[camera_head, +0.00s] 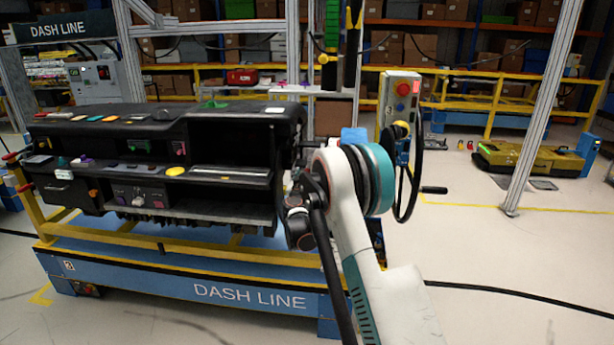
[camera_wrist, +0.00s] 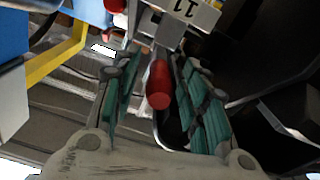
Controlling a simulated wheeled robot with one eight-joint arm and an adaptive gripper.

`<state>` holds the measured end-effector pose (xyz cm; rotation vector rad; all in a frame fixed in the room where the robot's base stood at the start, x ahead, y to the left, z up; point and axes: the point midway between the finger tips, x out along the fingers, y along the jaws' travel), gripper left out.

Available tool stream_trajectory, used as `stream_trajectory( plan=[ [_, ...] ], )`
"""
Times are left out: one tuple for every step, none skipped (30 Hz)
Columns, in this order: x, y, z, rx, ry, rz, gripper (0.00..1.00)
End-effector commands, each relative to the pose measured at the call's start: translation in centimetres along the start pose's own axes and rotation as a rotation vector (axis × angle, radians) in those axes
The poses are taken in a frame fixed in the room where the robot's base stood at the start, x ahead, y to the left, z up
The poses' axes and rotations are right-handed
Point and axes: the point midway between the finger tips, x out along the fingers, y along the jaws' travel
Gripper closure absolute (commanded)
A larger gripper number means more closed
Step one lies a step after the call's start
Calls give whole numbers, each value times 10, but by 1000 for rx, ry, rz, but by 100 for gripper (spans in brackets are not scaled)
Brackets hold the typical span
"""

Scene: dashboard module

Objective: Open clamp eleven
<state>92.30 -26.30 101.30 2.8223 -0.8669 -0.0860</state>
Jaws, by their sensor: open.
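Clamp eleven shows in the wrist view as a metal bracket with a pale plate (camera_wrist: 188,12) marked 11, upside down in the picture. Its red cylindrical handle (camera_wrist: 159,85) points toward the wrist camera. My gripper (camera_wrist: 158,60) is open, with one green-padded finger on each side of the red handle. A gap shows on both sides of the handle, and the fingers do not appear to touch it. In the head view my arm reaches the right end of the black dashboard module (camera_head: 225,150). The clamp and my fingertips cannot be made out there.
The module rests on a yellow frame and a blue Dash Line base (camera_head: 190,285). A yellow-and-blue beam (camera_wrist: 60,50) and dark module surfaces lie close around my gripper.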

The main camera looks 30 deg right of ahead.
Motion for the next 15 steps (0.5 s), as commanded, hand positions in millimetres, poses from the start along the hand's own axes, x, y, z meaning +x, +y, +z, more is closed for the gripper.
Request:
stream_trajectory(
  plan=[
    [8,0,2,0,0,1,60],
    [12,0,2,0,0,1,60],
    [17,0,1,0,0,0,60],
    [20,0,1,0,0,0,60],
    [22,0,1,0,0,0,60],
    [25,0,1,0,0,0,60],
    [27,0,1,0,0,0,60],
    [28,0,0,0,0,0,60],
    [29,0,0,0,0,0,60],
    [30,0,0,0,0,0,60],
    [30,0,0,0,0,0,60],
    [31,0,0,0,0,0,60],
    [31,0,0,0,0,0,60],
    [31,0,0,0,0,0,60],
    [31,0,0,0,0,0,60]
  ],
)
